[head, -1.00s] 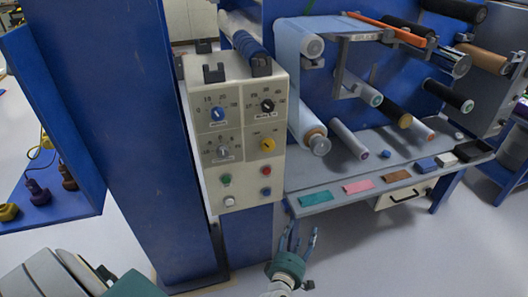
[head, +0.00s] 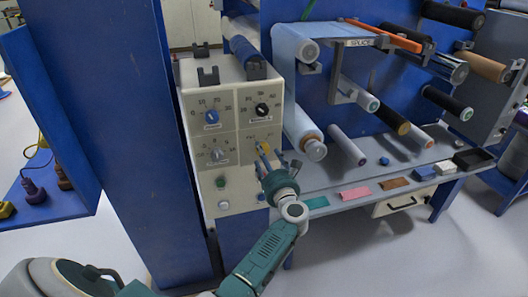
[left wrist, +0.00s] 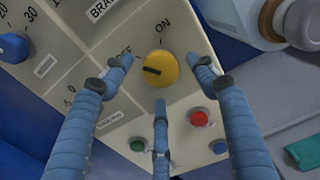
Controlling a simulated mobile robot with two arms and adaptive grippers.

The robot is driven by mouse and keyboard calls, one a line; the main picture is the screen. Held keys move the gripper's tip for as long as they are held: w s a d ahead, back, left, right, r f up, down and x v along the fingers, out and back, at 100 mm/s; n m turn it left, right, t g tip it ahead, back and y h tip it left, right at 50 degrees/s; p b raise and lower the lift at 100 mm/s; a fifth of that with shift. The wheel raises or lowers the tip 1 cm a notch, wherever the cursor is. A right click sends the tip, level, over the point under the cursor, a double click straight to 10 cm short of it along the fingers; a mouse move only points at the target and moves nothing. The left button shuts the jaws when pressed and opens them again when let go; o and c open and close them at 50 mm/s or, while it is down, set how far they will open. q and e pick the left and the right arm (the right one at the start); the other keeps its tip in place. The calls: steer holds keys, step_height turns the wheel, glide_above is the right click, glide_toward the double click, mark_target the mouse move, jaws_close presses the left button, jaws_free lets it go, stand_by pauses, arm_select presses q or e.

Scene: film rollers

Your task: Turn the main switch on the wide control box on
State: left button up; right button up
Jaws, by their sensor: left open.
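The control box (head: 228,128) is a cream box with several knobs and buttons, and shows left of centre in the head view. Its yellow main switch knob (left wrist: 160,68) sits between ON and OFF labels in the left wrist view. Its dark pointer mark lies toward the OFF side. My left gripper (head: 272,158) is in front of the box's lower right part and largely hides the yellow knob in the head view. In the left wrist view its three fingers are open and spread around the knob, with no clear contact visible. My right gripper is not in view.
A green button (left wrist: 137,144) and a red button (left wrist: 199,118) sit just below the knob. A blue knob (left wrist: 12,47) is at the left. Film rollers (head: 300,135) and a grey shelf (head: 330,190) stand right of the box. A blue column (head: 120,130) stands left of it.

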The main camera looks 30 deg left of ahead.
arm_select(q)
steer(key=shift+x, duration=1)
steer(key=c, duration=1.1)
steer(key=shift+c, duration=0.2)
